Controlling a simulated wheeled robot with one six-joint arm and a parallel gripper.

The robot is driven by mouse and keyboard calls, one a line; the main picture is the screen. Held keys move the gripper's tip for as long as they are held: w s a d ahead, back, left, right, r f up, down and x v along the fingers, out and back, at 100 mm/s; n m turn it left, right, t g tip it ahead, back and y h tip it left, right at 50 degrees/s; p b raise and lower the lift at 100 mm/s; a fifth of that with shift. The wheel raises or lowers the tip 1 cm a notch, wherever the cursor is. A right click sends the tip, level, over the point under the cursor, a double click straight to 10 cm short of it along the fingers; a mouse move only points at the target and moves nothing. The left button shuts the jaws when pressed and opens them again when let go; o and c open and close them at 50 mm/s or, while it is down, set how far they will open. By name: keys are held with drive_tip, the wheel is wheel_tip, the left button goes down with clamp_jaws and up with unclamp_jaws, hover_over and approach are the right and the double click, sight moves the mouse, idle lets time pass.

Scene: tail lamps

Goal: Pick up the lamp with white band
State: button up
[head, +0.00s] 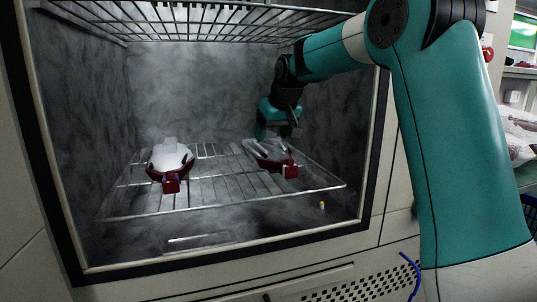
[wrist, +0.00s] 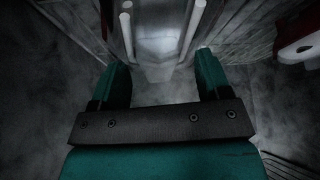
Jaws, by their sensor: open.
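Two red-and-pale lamps lie on a wire shelf inside a chamber in the head view. The left lamp (head: 170,164) has a broad white upper part and a red front end. The right lamp (head: 289,171) has a red front end and pale rod-like parts, partly hidden by my gripper (head: 275,131). I cannot make out clearly which one carries a white band. My gripper is open, pointing down just above the right lamp. In the wrist view, the pale body and posts of this lamp (wrist: 160,40) show ahead of and between my open fingers (wrist: 163,66); contact cannot be told.
The wire shelf (head: 222,193) has bare room between and in front of the lamps. An upper rack (head: 200,20) spans the chamber top. The chamber's right frame (head: 375,150) stands close to my arm. A small yellow-and-white item (head: 322,205) is low at right.

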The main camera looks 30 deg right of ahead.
drive_tip(key=shift+c, duration=0.4)
clamp_jaws()
drive_tip(key=shift+r, duration=0.2)
